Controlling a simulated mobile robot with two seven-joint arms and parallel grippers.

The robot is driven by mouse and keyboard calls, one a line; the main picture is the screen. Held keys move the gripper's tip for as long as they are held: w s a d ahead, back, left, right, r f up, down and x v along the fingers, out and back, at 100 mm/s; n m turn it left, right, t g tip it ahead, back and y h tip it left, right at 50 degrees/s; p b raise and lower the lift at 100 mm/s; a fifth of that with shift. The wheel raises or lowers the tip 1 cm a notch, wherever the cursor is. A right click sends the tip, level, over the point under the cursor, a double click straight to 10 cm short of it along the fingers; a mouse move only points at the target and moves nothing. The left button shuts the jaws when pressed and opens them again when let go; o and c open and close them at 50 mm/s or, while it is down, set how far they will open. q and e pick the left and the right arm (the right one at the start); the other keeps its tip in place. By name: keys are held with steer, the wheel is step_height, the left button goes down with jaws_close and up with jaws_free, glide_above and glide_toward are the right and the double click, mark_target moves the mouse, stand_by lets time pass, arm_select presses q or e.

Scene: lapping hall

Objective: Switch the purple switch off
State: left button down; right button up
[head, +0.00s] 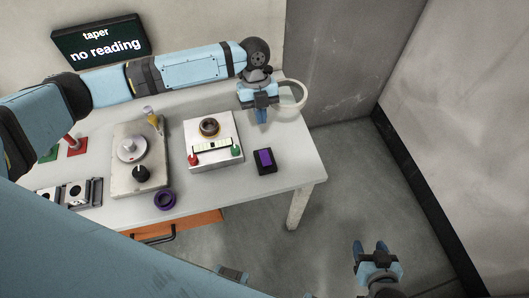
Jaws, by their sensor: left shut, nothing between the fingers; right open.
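The purple switch (264,158) is a small black box with a purple rocker on top, at the right front of the white table (295,165). Which way the rocker is tipped is too small to tell. My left gripper (261,117) is shut and empty, pointing down above the back right of the table. It is behind the switch and apart from it. My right gripper (370,247) is open and empty, low over the floor to the right of the table.
Further left is a grey plate (125,184) with a disc and black knob.

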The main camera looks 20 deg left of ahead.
mark_target(265, 161)
arm_select(q)
steer(key=shift+f, duration=0.1)
steer(key=p+x, duration=0.1)
steer(key=x, duration=0.8)
steer(key=p+x, duration=0.1)
steer(key=x, duration=0.3)
steer(key=shift+w+f+p, duration=0.25)
steer(key=shift+p, duration=0.05)
steer(key=shift+f, duration=0.25)
